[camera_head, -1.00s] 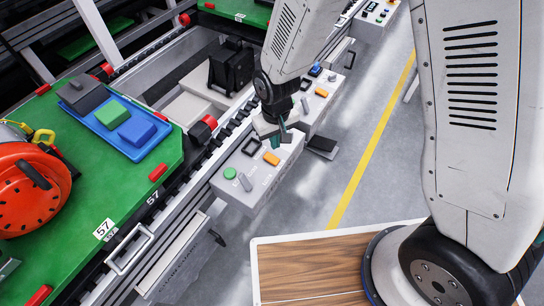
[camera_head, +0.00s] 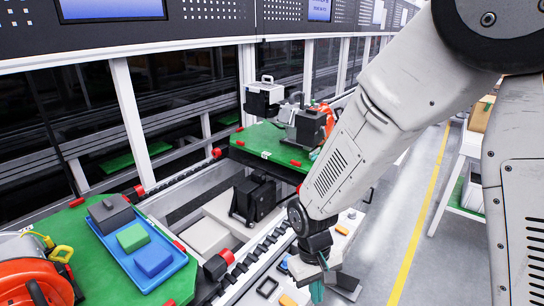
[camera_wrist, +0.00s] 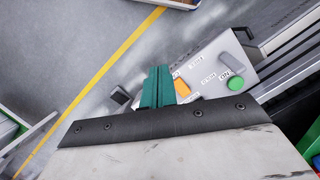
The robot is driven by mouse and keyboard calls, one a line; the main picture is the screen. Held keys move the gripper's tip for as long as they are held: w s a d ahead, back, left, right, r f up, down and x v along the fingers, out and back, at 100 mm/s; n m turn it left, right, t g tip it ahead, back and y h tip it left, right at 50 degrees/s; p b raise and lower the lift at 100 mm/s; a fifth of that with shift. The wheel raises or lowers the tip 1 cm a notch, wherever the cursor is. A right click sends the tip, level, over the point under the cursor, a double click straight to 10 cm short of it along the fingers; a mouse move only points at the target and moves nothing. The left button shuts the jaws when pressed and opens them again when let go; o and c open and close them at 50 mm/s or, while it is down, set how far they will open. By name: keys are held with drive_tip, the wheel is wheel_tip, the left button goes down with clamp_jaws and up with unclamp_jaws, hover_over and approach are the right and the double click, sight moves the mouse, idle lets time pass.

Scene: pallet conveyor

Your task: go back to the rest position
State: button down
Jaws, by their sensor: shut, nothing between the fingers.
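My gripper (camera_head: 318,289) hangs at the end of my arm at the bottom centre of the head view. Its teal fingers are shut with nothing between them. In the wrist view the teal fingers (camera_wrist: 156,87) show close together, over a grey control box (camera_wrist: 225,58). That box carries an orange button (camera_wrist: 181,88) and a green button (camera_wrist: 236,83). The gripper looks apart from the box, though the exact gap is hard to judge.
A green pallet (camera_head: 90,222) at left holds a blue tray (camera_head: 165,280) with grey, green and blue blocks, beside an orange reel (camera_head: 35,285). Another green pallet (camera_head: 262,143) stands farther along the conveyor. Open floor with a yellow line (camera_head: 420,225) lies to the right.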

drive_tip(key=s+d+r+m+t, duration=0.1)
drive_tip(key=s+d+r, duration=0.3)
drive_tip(key=r, duration=0.4)
drive_tip(key=s+d+r+m+t, duration=0.1)
drive_tip(key=s+d+r+m, duration=0.1)
drive_tip(key=s+d+r, duration=0.3)
drive_tip(key=s+d+r+m+t+y, duration=0.1)
drive_tip(key=s+d+r, duration=0.3)
drive_tip(key=d+r, duration=0.3)
wheel_tip(320, 180, up, 5)
drive_tip(key=shift+s+d+r+m+t, duration=0.15)
drive_tip(key=shift+s+m+t, duration=0.15)
drive_tip(key=shift+s+t, duration=0.1)
idle(0.5)
